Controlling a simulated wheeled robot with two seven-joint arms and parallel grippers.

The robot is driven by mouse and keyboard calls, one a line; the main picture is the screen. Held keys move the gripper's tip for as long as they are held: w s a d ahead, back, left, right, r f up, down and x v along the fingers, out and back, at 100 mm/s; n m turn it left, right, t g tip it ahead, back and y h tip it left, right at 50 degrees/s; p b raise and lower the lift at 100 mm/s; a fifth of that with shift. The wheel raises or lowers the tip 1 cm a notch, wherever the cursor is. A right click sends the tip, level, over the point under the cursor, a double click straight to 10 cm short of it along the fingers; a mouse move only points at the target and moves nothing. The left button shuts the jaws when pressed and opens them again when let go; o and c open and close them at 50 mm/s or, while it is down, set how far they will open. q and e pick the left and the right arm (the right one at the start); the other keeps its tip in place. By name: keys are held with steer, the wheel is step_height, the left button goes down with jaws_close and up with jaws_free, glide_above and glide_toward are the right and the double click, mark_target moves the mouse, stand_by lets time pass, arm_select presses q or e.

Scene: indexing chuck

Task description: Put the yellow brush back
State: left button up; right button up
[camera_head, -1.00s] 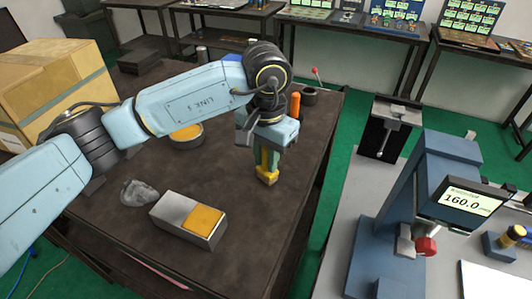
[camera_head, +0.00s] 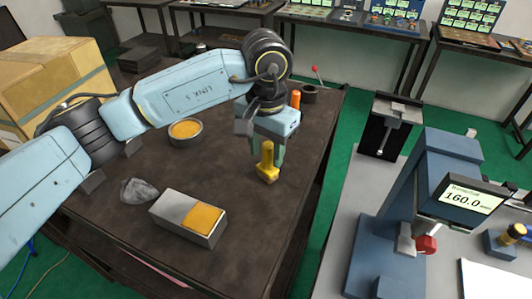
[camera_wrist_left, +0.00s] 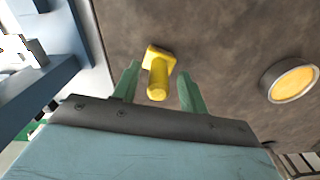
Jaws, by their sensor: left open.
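The yellow brush (camera_head: 267,160) stands upright on the dark table, near its right edge. Its handle points up and its wider base is down on the tabletop. My left gripper (camera_head: 267,148) is just above and around the handle, with its green fingers apart. In the left wrist view, the brush (camera_wrist_left: 158,78) shows between the two open fingers of the gripper (camera_wrist_left: 158,86), with a gap on each side. My right gripper is in neither view.
A grey block with a yellow top (camera_head: 176,209), a crumpled grey rag (camera_head: 139,191) and a round dish with yellow contents (camera_head: 186,133) are on the table. An orange cylinder (camera_head: 295,99) stands behind the gripper. A blue machine with a display (camera_head: 472,196) stands right.

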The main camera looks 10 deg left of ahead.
arm_select(q)
step_height(320, 180, up, 10)
steer(key=shift+f+b, duration=0.1)
steer(key=shift+b, duration=0.7)
steer(key=shift+r, duration=0.4)
steer(key=shift+r, duration=0.1)
